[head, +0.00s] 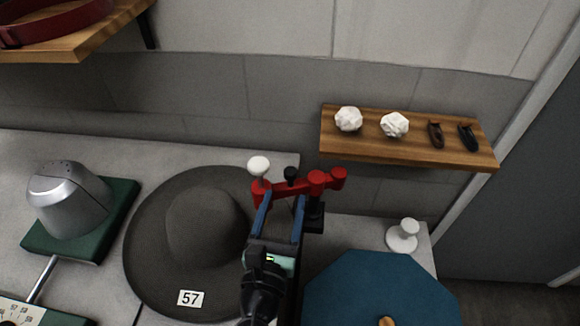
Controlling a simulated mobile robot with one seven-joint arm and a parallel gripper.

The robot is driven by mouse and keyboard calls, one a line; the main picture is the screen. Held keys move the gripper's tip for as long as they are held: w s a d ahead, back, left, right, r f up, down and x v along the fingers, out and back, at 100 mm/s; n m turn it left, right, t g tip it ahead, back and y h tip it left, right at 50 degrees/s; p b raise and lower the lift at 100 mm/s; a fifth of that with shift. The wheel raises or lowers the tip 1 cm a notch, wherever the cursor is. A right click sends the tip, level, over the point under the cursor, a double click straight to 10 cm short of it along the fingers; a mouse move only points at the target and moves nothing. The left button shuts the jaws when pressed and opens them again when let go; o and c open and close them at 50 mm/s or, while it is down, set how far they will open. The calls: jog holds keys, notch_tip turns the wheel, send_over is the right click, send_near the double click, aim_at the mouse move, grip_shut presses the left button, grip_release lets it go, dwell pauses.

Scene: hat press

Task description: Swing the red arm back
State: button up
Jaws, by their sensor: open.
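The red arm (290,187) reaches leftward from a pivot on a black post (314,218). Its white knob (259,167) stands on the left end, over the right side of the grey hat's brim. A black knob (291,175) stands farther along it. My gripper (284,196) is open, with its two blue fingers pointing away from me at the red arm, just right of the white knob. I cannot tell whether the fingers touch the red arm or straddle part of it.
A wide grey hat (195,225) tagged 57 lies left of my gripper. A silver iron-like form on a green base (121,205) stands farther left. A blue octagonal surface (375,285) and a white knob-topped stand (402,236) are at right. A wooden shelf (360,150) hangs behind.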

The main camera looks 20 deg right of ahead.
aim_at(289, 179)
jog(key=x, duration=0.8)
grip_shut()
dwell(1.3)
